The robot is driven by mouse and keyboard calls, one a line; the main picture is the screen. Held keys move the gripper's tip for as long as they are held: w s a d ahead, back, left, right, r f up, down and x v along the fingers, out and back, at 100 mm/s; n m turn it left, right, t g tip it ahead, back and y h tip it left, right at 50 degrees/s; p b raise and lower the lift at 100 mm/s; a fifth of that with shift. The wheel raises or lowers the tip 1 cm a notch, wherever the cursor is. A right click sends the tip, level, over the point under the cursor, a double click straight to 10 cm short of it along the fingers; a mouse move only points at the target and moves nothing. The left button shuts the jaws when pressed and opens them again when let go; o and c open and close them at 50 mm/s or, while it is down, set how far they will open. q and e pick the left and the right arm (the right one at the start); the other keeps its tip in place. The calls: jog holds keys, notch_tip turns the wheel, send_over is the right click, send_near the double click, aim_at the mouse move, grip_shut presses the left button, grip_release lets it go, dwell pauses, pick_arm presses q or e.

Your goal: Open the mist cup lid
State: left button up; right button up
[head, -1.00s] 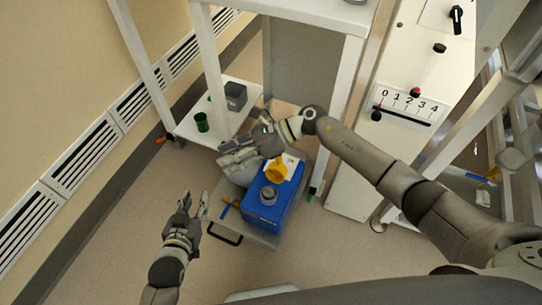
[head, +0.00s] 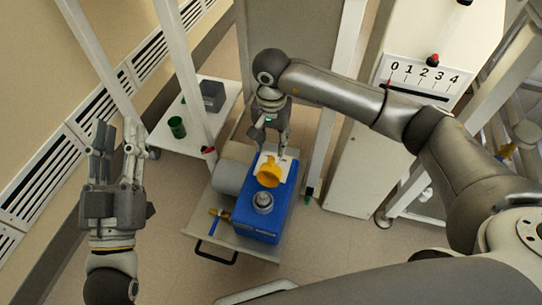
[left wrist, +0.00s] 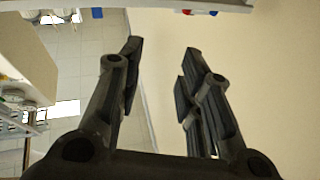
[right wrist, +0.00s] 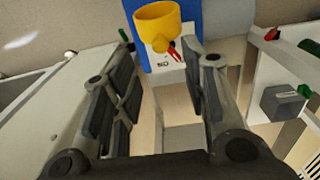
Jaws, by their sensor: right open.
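A blue pump unit (head: 258,227) sits on a low grey cart. On its top are a yellow cup-shaped part (head: 268,175), a grey round cap (head: 262,201) and a white panel (head: 288,170). The yellow part also shows in the right wrist view (right wrist: 160,28), with a small red piece beside it. I cannot tell which part is the mist cup lid. My right gripper (head: 271,147) is open and empty, just beyond the yellow part and pointing down toward the pump. My left gripper (head: 117,132) is open and empty in free space at the left, far from the pump.
The cart (head: 213,240) has a dark front handle and a blue and yellow tool. A white shelf (head: 160,135) left of it holds a green cup (head: 177,127) and a dark grey box (head: 212,94). White frame posts stand close to my right arm. A numbered slider panel (head: 424,76) is at the right.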

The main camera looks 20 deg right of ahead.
aim_at(271, 158)
notch_tip(271, 158, down, 6)
jog(key=shift+b, duration=0.75)
pick_arm(q)
jog(key=s+r+t+h, duration=0.1)
jog(key=s+r+t, duration=0.4)
jog(key=r, duration=0.1)
jog(key=shift+a+r+h, duration=0.15)
jog(key=shift+a+h, duration=0.05)
jog(key=shift+h, duration=0.2)
pick_arm(e)
jog(key=shift+f, duration=0.3)
grip_shut()
